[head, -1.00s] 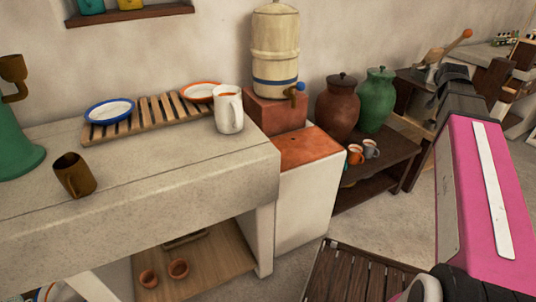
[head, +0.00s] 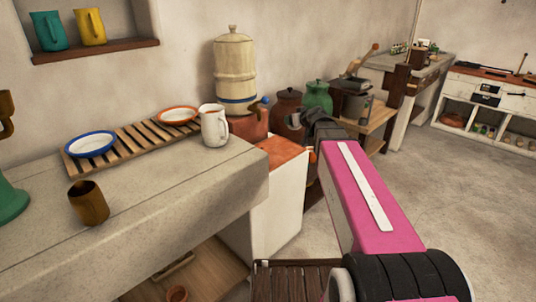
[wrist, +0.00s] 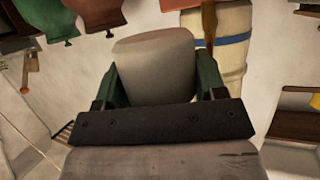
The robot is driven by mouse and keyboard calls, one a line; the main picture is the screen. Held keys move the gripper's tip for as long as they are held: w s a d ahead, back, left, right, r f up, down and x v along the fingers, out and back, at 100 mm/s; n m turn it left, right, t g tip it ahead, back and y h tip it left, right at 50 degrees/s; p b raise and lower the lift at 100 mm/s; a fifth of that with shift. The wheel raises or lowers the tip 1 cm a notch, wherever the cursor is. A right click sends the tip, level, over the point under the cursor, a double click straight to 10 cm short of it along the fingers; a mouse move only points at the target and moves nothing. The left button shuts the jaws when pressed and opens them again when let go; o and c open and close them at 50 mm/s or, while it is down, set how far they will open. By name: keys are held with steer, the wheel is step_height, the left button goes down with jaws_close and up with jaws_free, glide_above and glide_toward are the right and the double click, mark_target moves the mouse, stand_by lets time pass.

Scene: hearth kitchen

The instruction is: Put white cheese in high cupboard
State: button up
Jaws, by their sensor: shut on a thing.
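My gripper (wrist: 156,76) is shut on a pale, off-white rounded block, the white cheese (wrist: 152,58), held between its two green fingers in the wrist view. In the head view my gripper (head: 298,121) is at the end of my pink arm, in front of the dark red jar, and the cheese is too small to make out clearly there. I cannot pick out a high cupboard in either view.
A stone counter (head: 140,211) at the left holds a brown mug (head: 88,203), a slatted rack (head: 141,141) with plates, and a white pitcher (head: 214,126). A cream water urn (head: 234,67) stands behind. A wall niche holds jugs. Open floor (head: 467,193) lies at right.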

steer(key=s+a+f+n+g+y, duration=0.4)
steer(key=a+f+n+y, duration=0.1)
steer(key=a+f+n, duration=0.15)
steer(key=shift+m, duration=0.45)
steer(key=w+f, duration=0.2)
steer(key=w, duration=0.1)
steer(key=w+f, duration=0.2)
steer(key=w, duration=0.2)
steer(key=w+f, duration=0.2)
steer(key=w, duration=0.2)
steer(key=shift+w+a+f, duration=0.1)
steer(key=shift+w+f, duration=0.1)
steer(key=shift+f, duration=0.1)
steer(key=shift+s+f, duration=0.1)
steer(key=shift+f, duration=1.85)
steer(key=o, duration=1)
steer(key=shift+f, duration=0.1)
